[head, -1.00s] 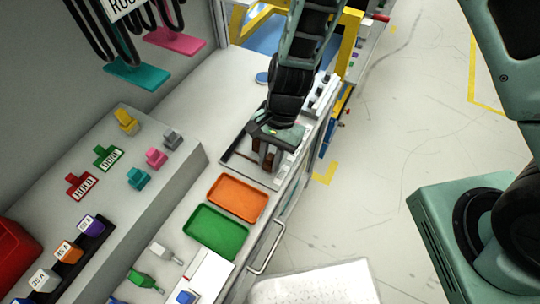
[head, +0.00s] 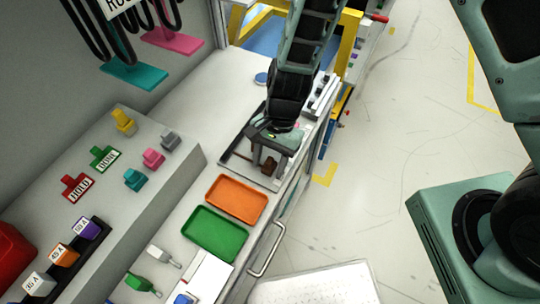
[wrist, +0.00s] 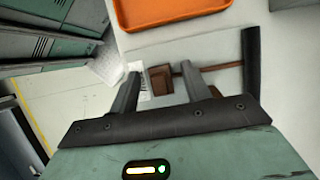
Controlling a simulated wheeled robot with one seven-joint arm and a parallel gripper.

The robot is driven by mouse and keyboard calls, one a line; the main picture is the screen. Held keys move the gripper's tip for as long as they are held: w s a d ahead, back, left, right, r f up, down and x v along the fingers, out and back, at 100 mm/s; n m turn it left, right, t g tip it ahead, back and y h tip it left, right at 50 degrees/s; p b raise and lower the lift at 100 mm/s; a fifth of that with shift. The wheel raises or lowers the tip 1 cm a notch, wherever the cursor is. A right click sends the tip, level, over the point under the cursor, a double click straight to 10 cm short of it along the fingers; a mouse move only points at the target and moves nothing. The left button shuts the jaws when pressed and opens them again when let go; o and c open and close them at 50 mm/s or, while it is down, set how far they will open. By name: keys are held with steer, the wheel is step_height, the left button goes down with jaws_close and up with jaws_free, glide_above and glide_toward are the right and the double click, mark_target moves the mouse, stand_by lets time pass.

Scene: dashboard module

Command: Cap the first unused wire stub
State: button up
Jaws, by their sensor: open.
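My gripper (head: 266,163) points down over a shallow grey-white tray (head: 238,170) on the bench. In the wrist view its two fingers (wrist: 160,74) are apart, one on each side of a small brown block (wrist: 160,81). A thin brown wire (wrist: 220,66) runs from near the block to a black bar (wrist: 251,62) at the right. Brown also shows between the fingers in the head view (head: 270,164). I cannot tell whether the block sits on the wire's end or is a separate piece. Gaps show between block and fingers.
An orange tray (head: 237,198) and a green tray (head: 215,233) lie nearer on the bench. The raised ledge at left holds HOLD (head: 77,187) and DONE (head: 105,158) tags and coloured blocks. Several small tools lie at the front. A drawer handle (head: 267,250) sticks out at the bench edge.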

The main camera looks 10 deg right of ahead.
mark_target(270, 160)
steer(key=v, duration=1.7)
steer(key=shift+r+b, duration=0.15)
steer(key=shift+b, duration=0.2)
steer(key=shift+w, duration=0.15)
steer(key=c, duration=0.9)
steer(key=s+a+f+n+t+h+p, duration=0.1)
steer(key=n+p, duration=0.1)
steer(key=n, duration=0.1)
steer(key=s+a+f+n+t+h+p, duration=0.1)
steer(key=s+f+n+p, duration=0.1)
steer(key=n, duration=0.1)
steer(key=s+a+f+n+t+p, duration=0.1)
steer(key=s+a+f+n+p, duration=0.1)
steer(key=n+p, duration=0.1)
steer(key=shift+f+n+h, duration=0.25)
steer(key=shift+n+h, duration=0.15)
steer(key=shift+n, duration=0.2)
jaws_close()
steer(key=shift+s+f+n, duration=0.1)
steer(key=shift+f+n, duration=0.2)
steer(key=shift+f, duration=0.15)
step_height(270, 160, down, 5)
steer(key=b, duration=0.5)
steer(key=shift+f+b, duration=0.25)
steer(key=shift+b, duration=0.05)
